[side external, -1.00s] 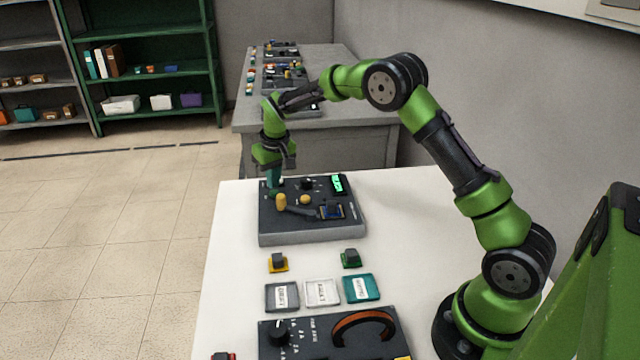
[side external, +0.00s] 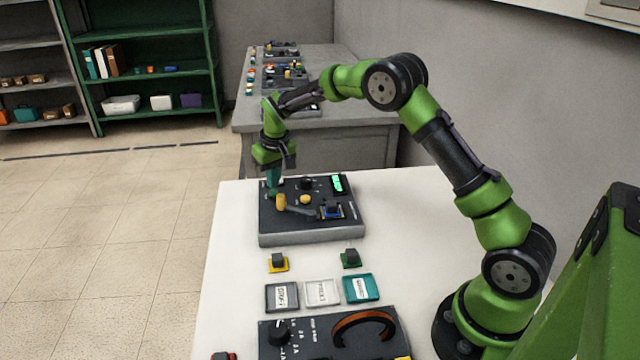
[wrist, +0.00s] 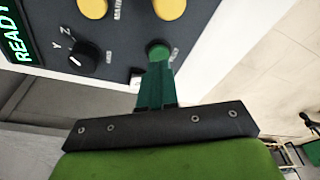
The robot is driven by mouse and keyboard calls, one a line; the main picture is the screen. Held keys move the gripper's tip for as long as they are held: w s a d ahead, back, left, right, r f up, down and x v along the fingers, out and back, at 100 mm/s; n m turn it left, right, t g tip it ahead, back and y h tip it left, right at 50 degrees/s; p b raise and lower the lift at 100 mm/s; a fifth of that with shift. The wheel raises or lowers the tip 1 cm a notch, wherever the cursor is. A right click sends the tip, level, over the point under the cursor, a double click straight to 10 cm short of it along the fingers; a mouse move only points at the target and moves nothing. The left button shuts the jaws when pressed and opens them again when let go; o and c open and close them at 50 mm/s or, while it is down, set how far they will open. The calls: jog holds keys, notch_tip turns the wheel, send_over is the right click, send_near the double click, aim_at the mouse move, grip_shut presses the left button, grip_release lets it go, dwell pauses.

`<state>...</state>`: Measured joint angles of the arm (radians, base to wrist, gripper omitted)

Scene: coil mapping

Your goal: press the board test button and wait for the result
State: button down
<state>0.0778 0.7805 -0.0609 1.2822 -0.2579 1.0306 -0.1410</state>
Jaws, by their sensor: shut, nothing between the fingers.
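The dark test board (side external: 290,226) lies on the white table. Its green button (wrist: 158,48) shows in the wrist view right at the tips of my shut, empty teal fingers (wrist: 157,66). The fingertips overlap the button's near edge; I cannot tell whether they press it. In the side view my gripper (side external: 272,192) points down at the board's far left corner and hides the button. The board's display (wrist: 15,35) reads READY in green; it also shows in the side view (side external: 338,184), too small to read.
The board has a black Y/Z dial (wrist: 84,58), yellow knobs (wrist: 171,8) and a blue part (side external: 332,211). Nearer are two small coils (side external: 278,261) (side external: 350,258), three labelled trays (side external: 322,293) and another dark panel (side external: 300,345). A grey bench (side external: 320,125) stands behind.

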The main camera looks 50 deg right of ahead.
aim_at(274, 192)
jog(key=shift+f, duration=0.4)
jog(key=shift+f, duration=0.45)
dwell(0.6)
jog(key=shift+r, duration=3.2)
